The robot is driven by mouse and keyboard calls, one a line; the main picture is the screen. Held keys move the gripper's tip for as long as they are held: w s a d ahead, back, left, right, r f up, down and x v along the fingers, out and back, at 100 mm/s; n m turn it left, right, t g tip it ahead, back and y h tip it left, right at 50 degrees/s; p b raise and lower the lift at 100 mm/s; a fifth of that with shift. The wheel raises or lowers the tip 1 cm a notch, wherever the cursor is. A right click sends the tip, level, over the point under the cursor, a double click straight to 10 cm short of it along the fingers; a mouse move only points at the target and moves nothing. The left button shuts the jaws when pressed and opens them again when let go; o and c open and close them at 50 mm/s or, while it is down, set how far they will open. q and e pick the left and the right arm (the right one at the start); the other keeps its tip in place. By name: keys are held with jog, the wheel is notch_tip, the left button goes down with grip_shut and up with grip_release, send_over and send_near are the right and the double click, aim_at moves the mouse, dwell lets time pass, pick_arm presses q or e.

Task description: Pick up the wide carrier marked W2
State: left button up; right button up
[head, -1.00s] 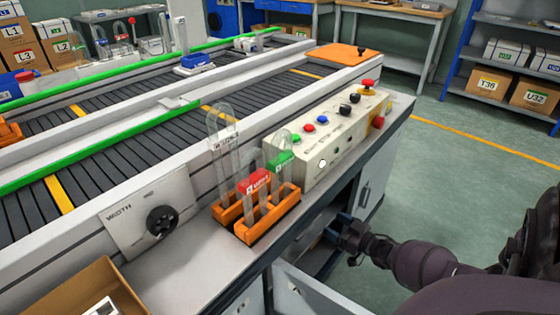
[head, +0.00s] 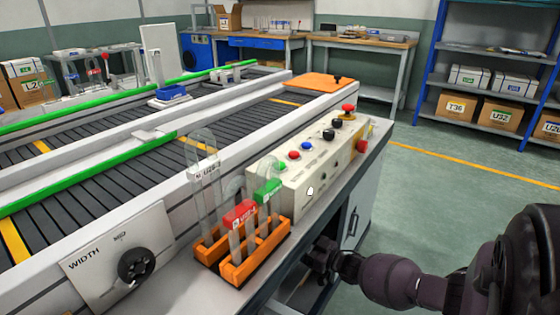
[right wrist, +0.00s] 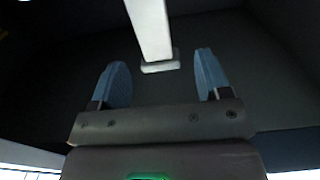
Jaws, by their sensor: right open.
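I cannot read a W2 mark in either view. My right gripper (head: 322,256) is low at the bench's front edge, partly hidden by the bench. In the right wrist view its blue fingers (right wrist: 163,88) are apart. A white bar with a pale block at its end (right wrist: 160,66) shows beyond and between the fingertips in a dark space. I cannot tell whether it is a carrier, and nothing is visibly gripped. My left gripper is not in view.
An orange rack (head: 245,262) on the bench holds clear tubes with red, green and white tags. A control box (head: 315,170) stands behind it. A panel with a black knob (head: 136,265) is at left. The floor (head: 450,205) is clear at right.

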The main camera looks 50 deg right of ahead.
jog(key=shift+w+a+f, duration=0.1)
jog(key=shift+w+f, duration=0.05)
jog(key=shift+w, duration=1.15)
grip_shut()
jog(key=shift+r, duration=0.2)
